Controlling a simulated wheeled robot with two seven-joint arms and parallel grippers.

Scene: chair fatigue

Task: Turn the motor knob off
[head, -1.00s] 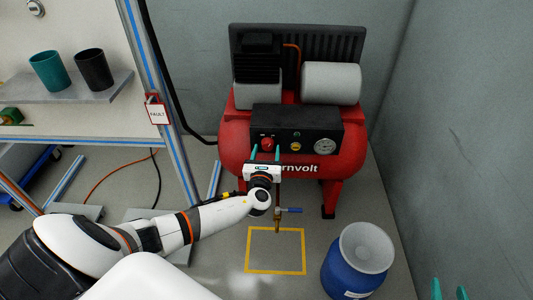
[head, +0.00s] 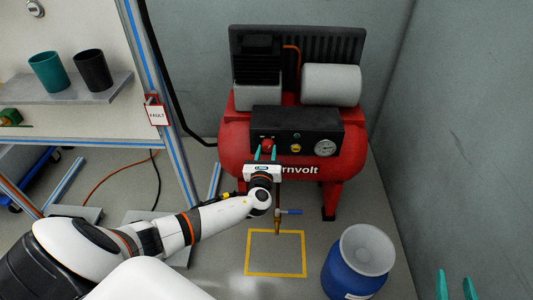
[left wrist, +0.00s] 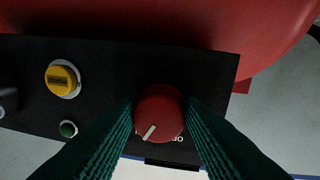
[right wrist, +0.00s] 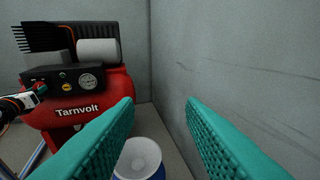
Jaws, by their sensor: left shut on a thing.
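The red motor knob (head: 268,145) is on the black front panel (head: 320,122) of the red compressor. In the left wrist view the knob (left wrist: 158,108) is round, and its white pointer line slants toward the lower left. White lettering beside it is partly hidden by a finger. My left gripper (head: 265,151) is shut on the knob, with one teal finger on each side. My right gripper (head: 455,282) is at the lower right of the head view. In the right wrist view it (right wrist: 160,107) is open and empty.
The panel also carries a yellow button (left wrist: 62,78), a green button (left wrist: 68,129) and a gauge (head: 325,147). Below the compressor are a blue-handled valve (head: 289,211), a yellow floor square (head: 275,274) and a blue drum (head: 350,275). A wall stands at the right.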

